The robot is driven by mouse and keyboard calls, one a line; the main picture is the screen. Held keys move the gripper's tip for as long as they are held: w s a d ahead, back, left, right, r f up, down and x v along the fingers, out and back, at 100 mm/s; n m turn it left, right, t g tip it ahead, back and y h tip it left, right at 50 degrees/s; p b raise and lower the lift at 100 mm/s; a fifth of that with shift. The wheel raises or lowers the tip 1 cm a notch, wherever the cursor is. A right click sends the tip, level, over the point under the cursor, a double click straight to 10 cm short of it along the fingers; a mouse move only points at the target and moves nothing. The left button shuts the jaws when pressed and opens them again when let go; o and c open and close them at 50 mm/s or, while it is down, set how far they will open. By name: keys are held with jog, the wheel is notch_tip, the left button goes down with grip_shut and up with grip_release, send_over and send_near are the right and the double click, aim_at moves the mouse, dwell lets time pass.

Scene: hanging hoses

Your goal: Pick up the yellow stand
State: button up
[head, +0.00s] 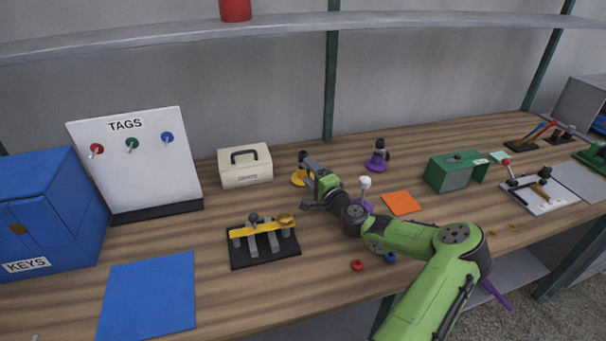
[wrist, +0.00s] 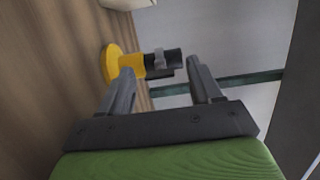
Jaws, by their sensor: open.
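The yellow stand (head: 298,178) is on the wooden bench, partly hidden behind my gripper in the head view. In the wrist view the yellow stand (wrist: 109,63) shows a round yellow base, a yellow stem and a black upper part with a grey piece around it. My gripper (wrist: 160,68) is open, with the stand just ahead of the fingertips. The black upper part appears in the gap between the fingers, and the left finger overlaps the view of the yellow stem. I see no clear contact.
A cream box (head: 245,166) stands behind and left of my gripper. A purple stand (head: 377,156) is behind on the right. A white-topped purple piece (head: 365,184) is close right of my gripper. A black rack with a yellow bar (head: 262,237) lies in front left.

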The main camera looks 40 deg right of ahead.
jog(key=shift+w+d, duration=0.15)
jog(key=shift+w, duration=0.55)
jog(key=shift+s, duration=0.1)
jog(key=shift+c, duration=0.5)
